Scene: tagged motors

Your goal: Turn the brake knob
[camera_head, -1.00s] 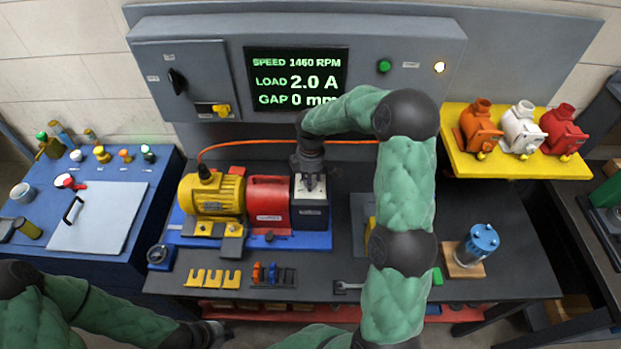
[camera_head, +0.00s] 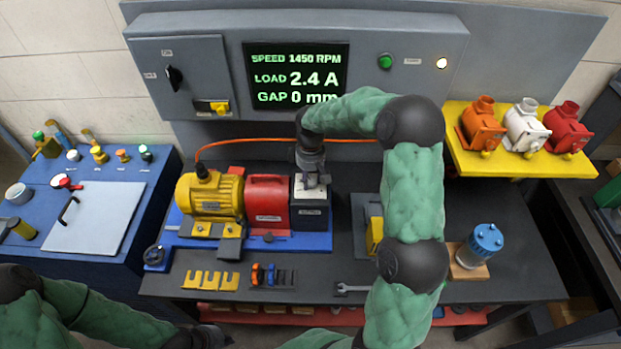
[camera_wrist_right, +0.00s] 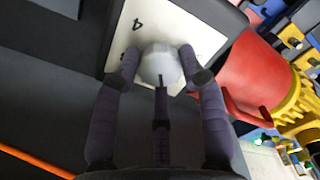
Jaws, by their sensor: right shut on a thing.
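The brake knob (camera_wrist_right: 160,68) is a pale grey round knob with a dark pointer line. It stands on the white dial face (camera_wrist_right: 190,30) of the dark brake unit (camera_head: 311,217), and a "4" shows beside it. My right gripper (camera_head: 311,183) reaches down onto it from above. The display (camera_head: 296,76) reads speed 1450 RPM, load 2.4 A, gap 0 mm. My left gripper (camera_head: 212,337) is partly visible at the bottom left, and its fingers are unclear.
A red housing (camera_head: 267,200) and a yellow motor (camera_head: 210,196) stand left of the brake unit. An orange cable (camera_head: 240,143) arches behind. A wrench (camera_head: 355,288) and yellow forks (camera_head: 211,280) lie in front. Several motors stand on the yellow shelf (camera_head: 515,168).

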